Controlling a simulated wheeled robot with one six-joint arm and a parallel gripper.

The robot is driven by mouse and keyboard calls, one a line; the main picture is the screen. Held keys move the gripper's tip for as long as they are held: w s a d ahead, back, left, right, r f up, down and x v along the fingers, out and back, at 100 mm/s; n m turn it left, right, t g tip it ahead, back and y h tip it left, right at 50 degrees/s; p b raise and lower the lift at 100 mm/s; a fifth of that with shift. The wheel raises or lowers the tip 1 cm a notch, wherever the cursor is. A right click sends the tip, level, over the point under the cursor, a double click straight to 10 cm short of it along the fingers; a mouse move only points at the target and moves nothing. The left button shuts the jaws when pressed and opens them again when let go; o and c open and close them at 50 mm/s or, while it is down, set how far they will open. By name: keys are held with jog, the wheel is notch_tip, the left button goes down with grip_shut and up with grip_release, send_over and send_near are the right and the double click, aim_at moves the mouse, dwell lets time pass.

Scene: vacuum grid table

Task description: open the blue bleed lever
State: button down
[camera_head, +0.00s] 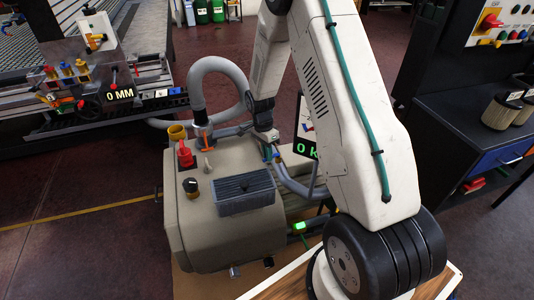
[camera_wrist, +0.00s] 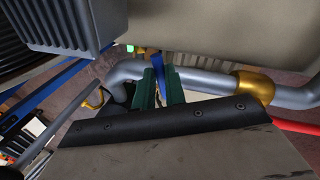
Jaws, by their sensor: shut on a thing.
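The blue bleed lever (camera_wrist: 172,82) shows in the wrist view as a narrow blue strip beside a grey pipe. My gripper (camera_wrist: 160,88) has green fingers, and it is shut on the lever. In the head view my gripper (camera_head: 269,150) is at the far right side of the beige pump housing, by the grey pipes. Only a small bit of blue shows there, and the lever's full shape and angle are hidden by the fingers and my arm.
The beige pump (camera_head: 225,235) carries a dark finned block (camera_head: 244,190), a red valve (camera_head: 185,155) and a black knob (camera_head: 190,186). A grey hose (camera_head: 215,66) loops above it. In the wrist view a brass fitting (camera_wrist: 253,86) sits on the pipe, right of my fingers.

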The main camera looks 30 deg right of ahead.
jog(key=c, duration=1.5)
grip_release()
jog(key=shift+a, duration=0.1)
jog(key=shift+o, duration=0.2)
jog(key=shift+r, duration=0.1)
notch_tip(320, 180, up, 8)
jog(key=w, duration=0.1)
jog(key=shift+w+f, duration=0.25)
jog(key=shift+w, duration=0.1)
